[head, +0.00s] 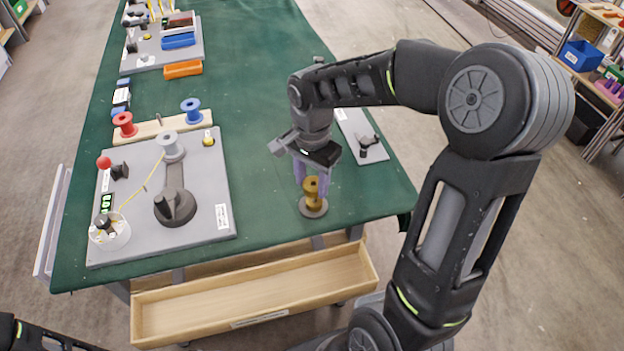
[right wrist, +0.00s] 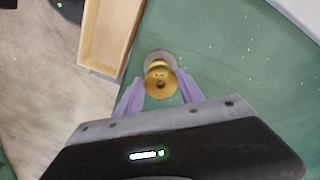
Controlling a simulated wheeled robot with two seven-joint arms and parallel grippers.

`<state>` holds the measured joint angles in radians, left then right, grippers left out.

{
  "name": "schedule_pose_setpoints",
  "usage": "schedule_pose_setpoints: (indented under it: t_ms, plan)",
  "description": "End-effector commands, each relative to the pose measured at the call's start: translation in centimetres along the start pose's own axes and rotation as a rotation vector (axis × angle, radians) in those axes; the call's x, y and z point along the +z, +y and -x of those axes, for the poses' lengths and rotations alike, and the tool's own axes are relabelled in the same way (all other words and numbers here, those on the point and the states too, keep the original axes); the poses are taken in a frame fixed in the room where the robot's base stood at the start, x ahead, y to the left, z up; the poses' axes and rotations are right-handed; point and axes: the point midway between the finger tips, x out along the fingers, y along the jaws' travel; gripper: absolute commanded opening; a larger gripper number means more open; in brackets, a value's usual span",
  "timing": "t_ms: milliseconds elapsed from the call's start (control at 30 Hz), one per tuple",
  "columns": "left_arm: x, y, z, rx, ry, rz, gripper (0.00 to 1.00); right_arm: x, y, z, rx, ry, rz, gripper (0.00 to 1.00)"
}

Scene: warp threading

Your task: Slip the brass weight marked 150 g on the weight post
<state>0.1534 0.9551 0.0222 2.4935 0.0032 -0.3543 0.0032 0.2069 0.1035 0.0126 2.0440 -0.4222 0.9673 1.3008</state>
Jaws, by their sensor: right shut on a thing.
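My right gripper (head: 311,181) points down at the right front of the green table. Its purple fingers are shut on a brass weight (head: 311,186), which has a dark round hole in its top in the right wrist view (right wrist: 160,84). No mark on it is legible. More brass (right wrist: 158,64) shows just beyond it, over a round grey base (head: 313,208) on the table. The held weight is close above this base; I cannot tell whether they touch. A post inside the weight cannot be made out. My left gripper is out of view.
A grey board (head: 130,225) with a black knob (head: 174,205) and spools lies to the left. A grey plate (head: 350,125) with a black fitting lies behind my right gripper. An open wooden drawer (head: 255,290) juts out below the table's front edge.

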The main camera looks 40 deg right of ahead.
Motion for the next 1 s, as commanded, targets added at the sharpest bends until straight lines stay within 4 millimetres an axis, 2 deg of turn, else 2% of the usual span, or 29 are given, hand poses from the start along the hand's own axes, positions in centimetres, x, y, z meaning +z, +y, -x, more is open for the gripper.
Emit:
schedule_pose_setpoints:
  t_ms: [267,300,600,767,1000]
  plan:
    - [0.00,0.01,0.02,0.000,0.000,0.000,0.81,0.00,-0.02,0.04,0.000,0.000,0.000,0.00]
    - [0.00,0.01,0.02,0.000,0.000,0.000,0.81,0.00,-0.02,0.04,0.000,0.000,0.000,0.46]
    - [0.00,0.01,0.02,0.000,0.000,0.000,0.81,0.00,-0.01,0.03,0.000,0.000,0.000,0.70]
    - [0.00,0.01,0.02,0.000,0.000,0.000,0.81,0.00,-0.01,0.03,0.000,0.000,0.000,0.70]
    - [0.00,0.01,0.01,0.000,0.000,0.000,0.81,0.01,0.01,0.01,0.000,0.000,0.000,0.88]
